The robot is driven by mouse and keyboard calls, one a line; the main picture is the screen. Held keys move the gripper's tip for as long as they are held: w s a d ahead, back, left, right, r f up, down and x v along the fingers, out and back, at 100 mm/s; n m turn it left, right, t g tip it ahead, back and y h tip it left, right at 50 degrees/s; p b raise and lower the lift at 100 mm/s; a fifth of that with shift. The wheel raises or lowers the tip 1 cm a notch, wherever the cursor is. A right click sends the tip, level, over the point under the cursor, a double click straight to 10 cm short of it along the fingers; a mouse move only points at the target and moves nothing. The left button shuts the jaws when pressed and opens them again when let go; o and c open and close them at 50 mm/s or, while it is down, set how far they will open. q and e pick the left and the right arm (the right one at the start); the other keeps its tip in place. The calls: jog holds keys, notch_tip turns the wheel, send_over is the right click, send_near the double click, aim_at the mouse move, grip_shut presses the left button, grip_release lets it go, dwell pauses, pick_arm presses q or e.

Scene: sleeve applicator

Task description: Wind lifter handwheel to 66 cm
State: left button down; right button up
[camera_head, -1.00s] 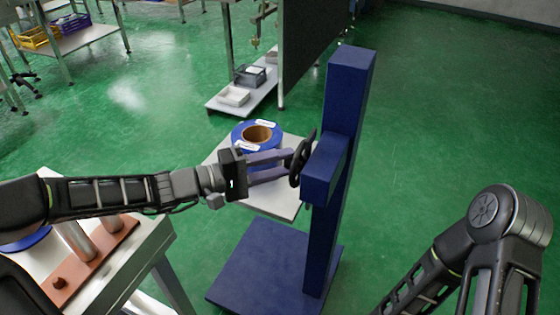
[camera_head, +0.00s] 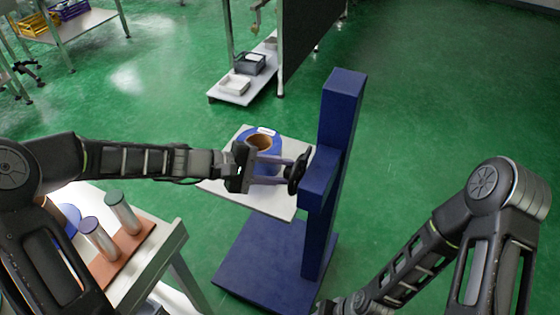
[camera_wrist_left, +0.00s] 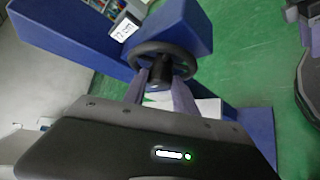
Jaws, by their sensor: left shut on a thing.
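The lifter is a blue column (camera_head: 340,120) on a blue base plate (camera_head: 268,268), with a pale platform (camera_head: 270,208) at its left. Its black handwheel (camera_head: 297,172) is on the column's side housing and also shows in the left wrist view (camera_wrist_left: 184,54). My left gripper (camera_head: 282,172) reaches in from the left and is shut on the handwheel. In the left wrist view its fingers (camera_wrist_left: 160,84) lie on both sides of the wheel's dark hub. A small white display (camera_wrist_left: 124,28) shows there, its digits rotated and not clearly legible. My right gripper is out of view.
A blue roll with a brown core (camera_head: 262,147) sits on the lifter platform. A bench (camera_head: 150,262) with capped cylinders (camera_head: 122,212) on a reddish board stands at lower left. A shelf with trays (camera_head: 235,86) stands behind. Green floor right of the lifter is clear.

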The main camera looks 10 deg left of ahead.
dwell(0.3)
pick_arm(q)
jog(key=c, duration=1)
grip_release()
jog(key=v, duration=0.7)
jog(key=shift+a+r+b, duration=0.2)
jog(key=shift+a+b, duration=0.1)
jog(key=shift+s+d, duration=0.1)
jog(key=shift+s, duration=0.05)
